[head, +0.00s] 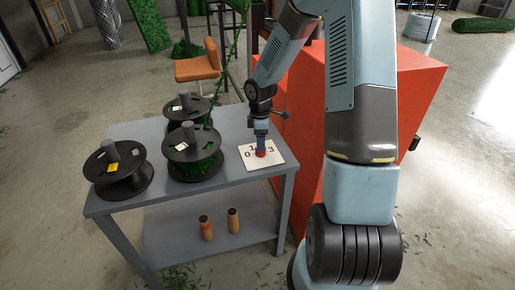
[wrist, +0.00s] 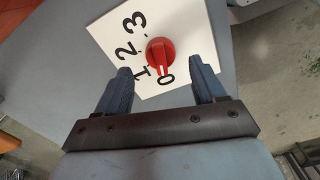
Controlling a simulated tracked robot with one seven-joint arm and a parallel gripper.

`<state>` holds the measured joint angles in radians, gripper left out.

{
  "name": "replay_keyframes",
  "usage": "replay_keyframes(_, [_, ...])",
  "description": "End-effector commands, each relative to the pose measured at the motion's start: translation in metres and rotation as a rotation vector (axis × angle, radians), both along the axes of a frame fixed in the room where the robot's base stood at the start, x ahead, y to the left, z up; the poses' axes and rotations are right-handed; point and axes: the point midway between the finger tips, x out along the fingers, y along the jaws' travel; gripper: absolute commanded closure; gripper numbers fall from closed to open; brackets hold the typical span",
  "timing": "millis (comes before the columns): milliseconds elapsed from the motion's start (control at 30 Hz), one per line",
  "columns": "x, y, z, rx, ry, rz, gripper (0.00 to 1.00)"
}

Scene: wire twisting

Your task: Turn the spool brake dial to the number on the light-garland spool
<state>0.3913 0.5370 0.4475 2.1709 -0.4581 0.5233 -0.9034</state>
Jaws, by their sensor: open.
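The red brake dial (wrist: 160,52) sits on a white plate (wrist: 110,32) marked 0, 1, 2 and 3. Its white pointer line faces the 0. My gripper (wrist: 160,66) is open, with one finger on each side of the dial; I cannot tell whether they touch it. In the head view the plate (head: 247,163) lies on the grey table's right part, with my gripper (head: 261,148) above it. Black spools stand at left (head: 118,180), middle (head: 193,155) and back (head: 188,107). Small labels lie on them; their numbers are unreadable, and I cannot tell which holds the light garland.
The grey table (head: 222,184) has a lower shelf with two brown cylinders (head: 207,228) (head: 234,220). A large orange-red box (head: 308,110) stands right of the table. An orange chair (head: 198,68) stands behind. The floor in front is mostly free.

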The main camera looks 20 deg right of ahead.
Motion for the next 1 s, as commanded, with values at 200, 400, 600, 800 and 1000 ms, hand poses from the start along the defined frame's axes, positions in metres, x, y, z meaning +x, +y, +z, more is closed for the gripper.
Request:
replay_keyframes(200, [-0.001, 0.0, -0.028, 0.0, 0.002, 0.002, 0.3])
replay_keyframes(400, [-0.001, 0.0, -0.038, -0.001, 0.001, 0.0, 0.3])
replay_keyframes(600, [0.0, 0.0, -0.039, -0.001, 0.001, 0.0, 0.3])
replay_keyframes(800, [0.0, 0.0, -0.038, -0.001, 0.0, 0.0, 0.43])
replay_keyframes(1000, [0.0, 0.0, -0.038, 0.0, 0.0, 0.001, 0.62])
